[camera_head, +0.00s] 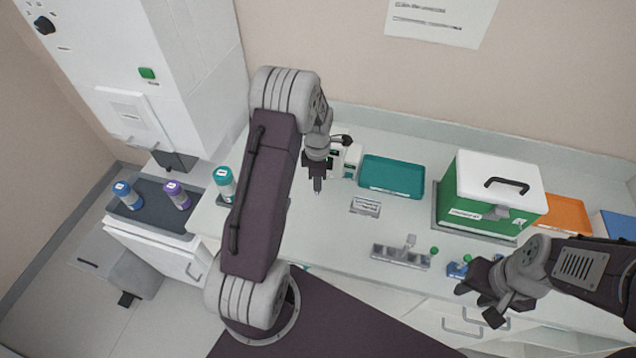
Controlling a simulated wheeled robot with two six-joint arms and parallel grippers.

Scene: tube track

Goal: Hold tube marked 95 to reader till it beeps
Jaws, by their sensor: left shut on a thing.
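My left gripper (317,188) points down over the white bench, beside a small white device with dark and green markings (350,162) that may be the reader. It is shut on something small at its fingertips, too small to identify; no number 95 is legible. A grey rack (385,254) stands at the bench front, with a grey piece standing up at its right part and a green cap (434,251) beside it. A blue rack (455,270) with small caps is partly hidden by my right gripper (468,290), whose finger gap is unclear.
A teal tray (392,177), small labelled block (365,207), green box with white lid (490,200), orange tray (566,214) and blue tray (619,224) stand on the bench. Capped jars (177,195) stand at left near a tall white cabinet (150,70).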

